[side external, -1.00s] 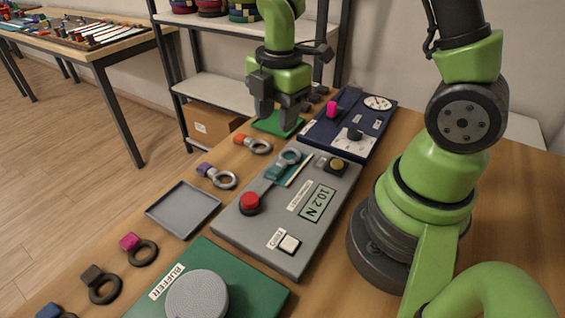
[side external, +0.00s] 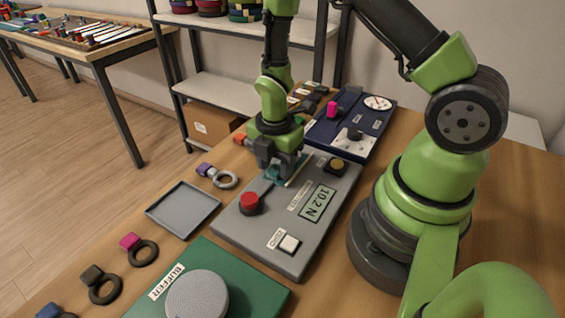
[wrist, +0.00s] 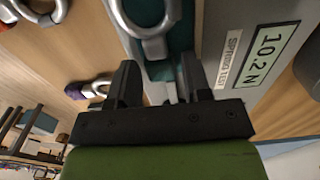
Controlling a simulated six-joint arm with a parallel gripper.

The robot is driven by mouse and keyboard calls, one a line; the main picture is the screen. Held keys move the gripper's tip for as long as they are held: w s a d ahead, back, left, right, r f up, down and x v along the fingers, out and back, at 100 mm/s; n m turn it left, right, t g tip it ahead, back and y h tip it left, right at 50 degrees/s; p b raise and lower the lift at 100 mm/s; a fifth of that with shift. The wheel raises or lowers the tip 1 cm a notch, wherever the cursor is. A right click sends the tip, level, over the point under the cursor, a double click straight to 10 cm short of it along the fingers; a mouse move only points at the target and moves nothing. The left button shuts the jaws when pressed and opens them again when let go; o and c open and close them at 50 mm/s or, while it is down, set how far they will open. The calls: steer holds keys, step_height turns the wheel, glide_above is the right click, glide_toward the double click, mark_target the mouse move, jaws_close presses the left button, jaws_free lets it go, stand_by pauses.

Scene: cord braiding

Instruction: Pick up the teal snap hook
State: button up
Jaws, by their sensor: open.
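The teal snap hook (wrist: 160,68) lies on the grey instrument panel (side external: 262,245), its silver ring (wrist: 150,25) ahead of my fingers in the wrist view. In the side view my gripper (side external: 278,174) points down over the hook and hides most of it; a bit of teal shows by the fingertips. In the wrist view my gripper (wrist: 158,80) is open, one dark finger on each side of the teal part. I cannot tell whether either finger touches it.
The panel carries a red button (side external: 250,201), a 10.2 N display (side external: 318,204) and a white switch (side external: 289,243). Left of it are a purple hook (side external: 204,169) and an empty grey tray (side external: 183,207). A navy panel (side external: 374,130) lies behind.

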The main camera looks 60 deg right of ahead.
steer(key=shift+f, duration=0.25)
steer(key=c, duration=0.8)
steer(key=shift+o, duration=0.2)
steer(key=shift+r, duration=0.1)
